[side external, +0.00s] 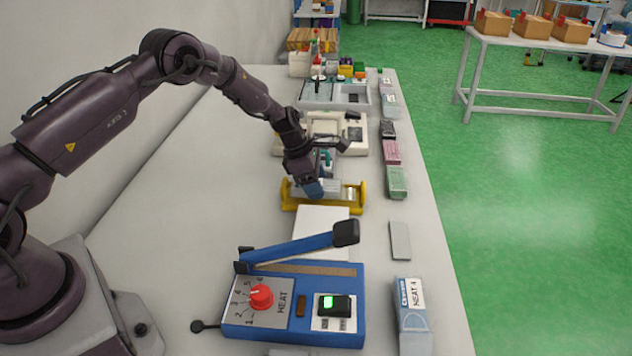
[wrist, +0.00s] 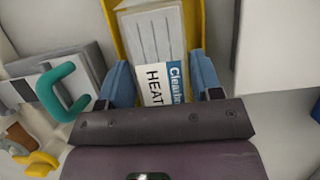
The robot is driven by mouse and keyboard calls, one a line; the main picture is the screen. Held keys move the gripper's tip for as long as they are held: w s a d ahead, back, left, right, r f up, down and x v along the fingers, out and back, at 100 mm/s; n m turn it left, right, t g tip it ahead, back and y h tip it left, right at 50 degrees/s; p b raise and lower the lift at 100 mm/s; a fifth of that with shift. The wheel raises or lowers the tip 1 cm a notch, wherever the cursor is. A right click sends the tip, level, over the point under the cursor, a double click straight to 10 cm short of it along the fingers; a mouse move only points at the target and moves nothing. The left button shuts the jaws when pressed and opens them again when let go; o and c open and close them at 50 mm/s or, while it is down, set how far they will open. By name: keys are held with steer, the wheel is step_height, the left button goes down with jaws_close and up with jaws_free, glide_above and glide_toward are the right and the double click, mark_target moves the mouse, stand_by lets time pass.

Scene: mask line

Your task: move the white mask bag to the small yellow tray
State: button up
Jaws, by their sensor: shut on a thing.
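The white mask bag (wrist: 152,38) has a pale pleated face and a white and blue label reading "HEAT". In the wrist view it lies between the blue fingers of my gripper (wrist: 162,85), which is shut on its labelled end. The small yellow tray (wrist: 196,18) shows along both sides of the bag, beneath it. In the side view, my gripper (side external: 312,188) points down into the yellow tray (side external: 361,200), between its raised ends. I cannot tell whether the bag rests on the tray floor or hangs just above it.
A blue heat sealer (side external: 288,325) with a raised lever and red knob stands in front. A white sheet (side external: 320,220) lies between it and the tray. Boxes, including a green one (side external: 397,183), line the right edge. A teal handle (wrist: 60,92) is close left of my gripper.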

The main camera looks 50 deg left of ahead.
steer(key=shift+f, duration=0.1)
steer(key=o, duration=1)
steer(key=shift+r, duration=1)
steer(key=shift+r, duration=0.1)
steer(key=shift+r, duration=2.9)
